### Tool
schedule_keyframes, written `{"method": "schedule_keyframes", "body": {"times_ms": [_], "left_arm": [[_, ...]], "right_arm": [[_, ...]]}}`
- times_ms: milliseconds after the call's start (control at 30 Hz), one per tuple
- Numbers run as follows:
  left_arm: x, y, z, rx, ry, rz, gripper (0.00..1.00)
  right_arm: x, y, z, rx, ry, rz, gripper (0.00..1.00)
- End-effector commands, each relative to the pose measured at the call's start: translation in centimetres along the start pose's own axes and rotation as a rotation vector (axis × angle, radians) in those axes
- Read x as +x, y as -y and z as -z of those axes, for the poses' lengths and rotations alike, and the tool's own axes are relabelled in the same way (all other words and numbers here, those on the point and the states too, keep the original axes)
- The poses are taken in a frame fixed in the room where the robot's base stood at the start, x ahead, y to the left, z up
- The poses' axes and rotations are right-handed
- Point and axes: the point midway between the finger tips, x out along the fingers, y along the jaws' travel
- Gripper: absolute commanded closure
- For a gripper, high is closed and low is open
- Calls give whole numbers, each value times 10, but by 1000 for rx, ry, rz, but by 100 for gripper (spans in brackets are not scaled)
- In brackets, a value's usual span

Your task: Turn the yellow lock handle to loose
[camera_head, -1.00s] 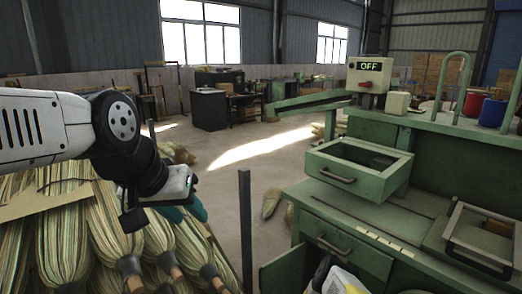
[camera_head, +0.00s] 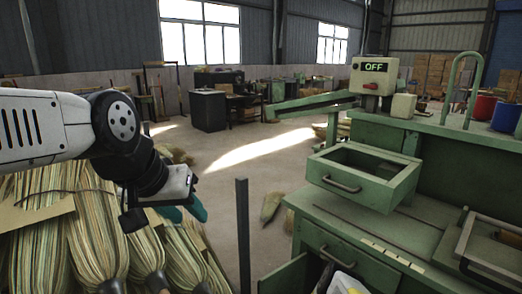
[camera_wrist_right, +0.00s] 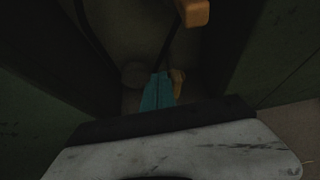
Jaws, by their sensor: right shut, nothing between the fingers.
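In the right wrist view, an orange-yellow block-like part (camera_wrist_right: 194,12) shows at the top edge, partly cut off. A smaller yellow-orange piece (camera_wrist_right: 178,82) shows just right of my right gripper's fingertips, partly hidden by them. I cannot tell which of the two is the lock handle, or whether the fingers touch the smaller one. My right gripper (camera_wrist_right: 157,90) has its teal fingers together and holds nothing. In the head view, my left gripper (camera_head: 186,212) hangs over the broom bundles; its finger gap is unclear. No yellow handle is visible in the head view.
Dark walls (camera_wrist_right: 40,75) flank the right gripper in a narrow, dim recess, with a dark cable (camera_wrist_right: 168,45) above it. The green workbench (camera_head: 340,215) with an OFF box (camera_head: 375,75) stands at right. Broom bundles (camera_head: 95,235) lie below the left arm.

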Motion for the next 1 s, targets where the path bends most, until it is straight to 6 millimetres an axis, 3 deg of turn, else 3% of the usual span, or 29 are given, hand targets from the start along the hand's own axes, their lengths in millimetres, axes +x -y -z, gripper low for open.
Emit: {"method": "schedule_keyframes", "body": {"times_ms": [1000], "left_arm": [[0,0,0,0,0,0,62]], "right_arm": [[6,3,4,-1,-2,1,100]]}}
